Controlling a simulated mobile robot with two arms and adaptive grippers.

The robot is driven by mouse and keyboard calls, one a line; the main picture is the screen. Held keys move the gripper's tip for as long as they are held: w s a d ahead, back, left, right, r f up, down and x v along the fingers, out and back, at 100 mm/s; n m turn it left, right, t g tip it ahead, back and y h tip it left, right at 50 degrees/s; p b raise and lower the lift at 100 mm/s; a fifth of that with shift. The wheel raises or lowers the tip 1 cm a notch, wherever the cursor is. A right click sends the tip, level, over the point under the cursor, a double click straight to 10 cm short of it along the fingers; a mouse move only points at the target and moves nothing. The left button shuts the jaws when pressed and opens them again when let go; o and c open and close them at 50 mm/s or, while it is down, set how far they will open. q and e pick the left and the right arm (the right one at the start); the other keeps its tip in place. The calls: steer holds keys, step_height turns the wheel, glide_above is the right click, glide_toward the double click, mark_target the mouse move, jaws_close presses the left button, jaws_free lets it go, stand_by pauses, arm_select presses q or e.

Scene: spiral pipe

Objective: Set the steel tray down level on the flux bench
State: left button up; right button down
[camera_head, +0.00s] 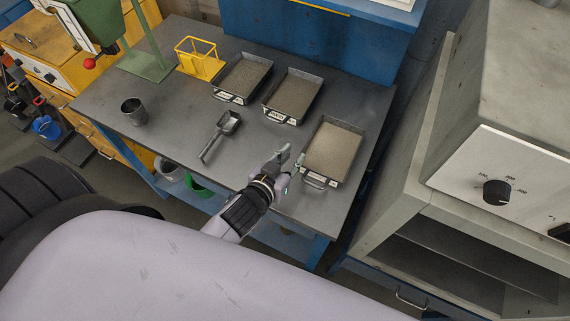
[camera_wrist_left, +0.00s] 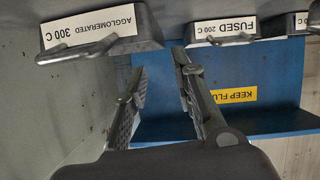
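Three grey metal trays of grainy material rest flat on the dark bench (camera_head: 165,85): a left tray (camera_head: 241,78), a middle tray (camera_head: 292,97) and a right tray (camera_head: 333,150). I cannot tell which is the task's steel tray. The wrist view shows a tray labelled "AGGLOMERATED 300 C" (camera_wrist_left: 100,35) and one labelled "FUSED 200 C" (camera_wrist_left: 225,30). My left gripper (camera_head: 291,157) is open and empty, just left of the right tray. Its fingers (camera_wrist_left: 162,90) stand apart in the wrist view, with nothing between them. My right gripper is not in view.
A scoop (camera_head: 222,132), a dark cup (camera_head: 134,111) and a yellow wire holder (camera_head: 199,61) stand or lie on the bench. A green stand (camera_head: 146,66) is at the back left. A blue cabinet (camera_head: 310,35) closes the back. A grey oven (camera_head: 510,130) is at right.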

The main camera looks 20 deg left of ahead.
arm_select(q)
steer(key=shift+v, duration=1.8)
